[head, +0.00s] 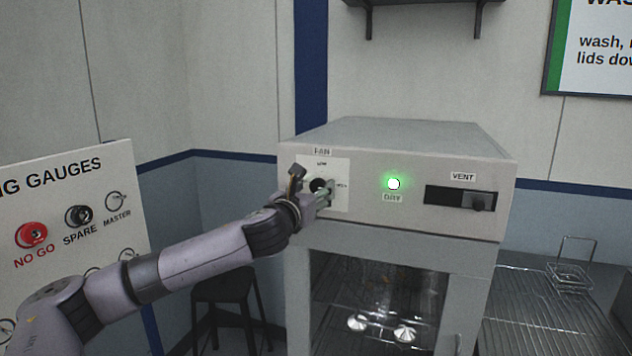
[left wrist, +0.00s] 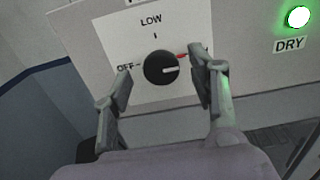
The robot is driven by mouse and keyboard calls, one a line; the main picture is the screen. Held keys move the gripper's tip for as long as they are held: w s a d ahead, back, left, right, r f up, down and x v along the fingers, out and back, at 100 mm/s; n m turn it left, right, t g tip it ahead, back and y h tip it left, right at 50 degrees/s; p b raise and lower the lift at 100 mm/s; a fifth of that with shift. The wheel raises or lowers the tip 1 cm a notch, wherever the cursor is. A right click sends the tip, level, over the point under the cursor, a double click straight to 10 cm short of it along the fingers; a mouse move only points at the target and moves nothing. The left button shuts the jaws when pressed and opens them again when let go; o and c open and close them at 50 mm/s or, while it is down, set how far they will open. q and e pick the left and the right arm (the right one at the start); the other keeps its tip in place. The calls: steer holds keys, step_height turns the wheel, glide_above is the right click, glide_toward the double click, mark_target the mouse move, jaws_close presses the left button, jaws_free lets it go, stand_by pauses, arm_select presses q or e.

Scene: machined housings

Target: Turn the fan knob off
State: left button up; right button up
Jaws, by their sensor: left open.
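The black fan knob (left wrist: 161,68) sits on a white dial plate (left wrist: 117,38) on the dryer's front panel. In the left wrist view its white pointer line points right, away from the OFF mark on the left; LOW is at the top. A small red mark shows at its right, and the label there is partly hidden by a finger. My left gripper (left wrist: 160,90) is open, with one finger on each side of the knob; I cannot tell whether they touch it. In the head view the left gripper (head: 312,188) partly covers the knob (head: 319,185). My right gripper is not in view.
A lit green DRY lamp (head: 393,184) and a VENT slider (head: 478,202) are right of the dial. Below is a glass-fronted chamber with shiny parts on a rack. A gauge board (head: 75,210) stands left, a stool (head: 225,290) behind my arm, and a wire rack (head: 545,325) right.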

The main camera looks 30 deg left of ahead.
mark_target(320, 185)
arm_select(q)
steer(key=shift+x, duration=1.2)
steer(key=shift+c, duration=0.3)
steer(key=c, duration=1.1)
